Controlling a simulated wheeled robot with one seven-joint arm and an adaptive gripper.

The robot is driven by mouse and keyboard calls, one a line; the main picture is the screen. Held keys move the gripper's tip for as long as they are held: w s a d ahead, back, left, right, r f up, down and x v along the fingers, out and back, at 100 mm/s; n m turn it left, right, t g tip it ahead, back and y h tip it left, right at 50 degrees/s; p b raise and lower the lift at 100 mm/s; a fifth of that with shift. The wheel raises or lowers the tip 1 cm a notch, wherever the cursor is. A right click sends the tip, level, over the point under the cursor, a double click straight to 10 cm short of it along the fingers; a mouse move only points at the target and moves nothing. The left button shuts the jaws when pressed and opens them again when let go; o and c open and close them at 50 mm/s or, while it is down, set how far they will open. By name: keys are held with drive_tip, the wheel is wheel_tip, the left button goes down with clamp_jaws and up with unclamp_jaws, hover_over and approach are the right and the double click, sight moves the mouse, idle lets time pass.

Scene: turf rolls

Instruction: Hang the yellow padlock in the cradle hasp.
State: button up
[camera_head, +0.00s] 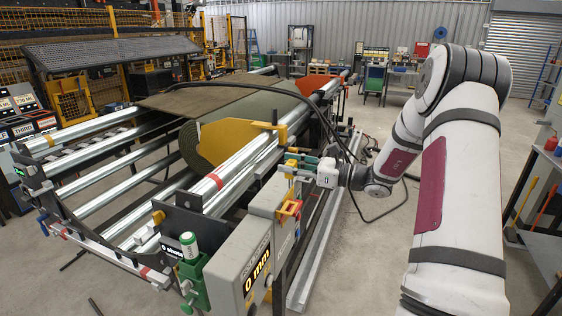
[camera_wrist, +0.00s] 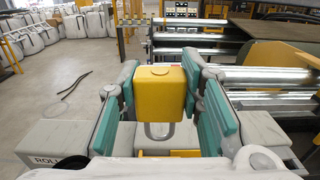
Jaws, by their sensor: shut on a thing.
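My gripper (camera_head: 300,166) is at the grey box on the near right side of the turf-roll machine. In the wrist view, the teal finger pads of my gripper (camera_wrist: 160,78) stand either side of the yellow padlock (camera_wrist: 157,93) and hold it. The padlock's grey shackle (camera_wrist: 160,132) shows below its body in that view. In the head view, only a small yellow patch, seemingly the padlock (camera_head: 291,164), shows at the fingertips. I cannot clearly make out the cradle hasp. An orange-yellow fitting (camera_head: 289,210) is on the grey box, below my gripper.
The grey box (camera_head: 240,272) reads "0 mm" and stands close below my gripper. Steel rollers (camera_head: 245,165) and a green turf roll (camera_head: 205,140) lie left of it. A black cable loops near my wrist. The floor right of the machine is mostly clear.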

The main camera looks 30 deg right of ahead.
sight(292, 183)
drive_tip(key=shift+a, duration=0.1)
drive_tip(key=shift+f, duration=0.15)
drive_tip(key=shift+f+b, duration=0.75)
drive_tip(key=shift+f, duration=2.05)
drive_tip(key=shift+f+b, duration=0.75)
drive_tip(key=shift+f, duration=1.8)
drive_tip(key=o, duration=1.3)
drive_tip(key=v, duration=1.2)
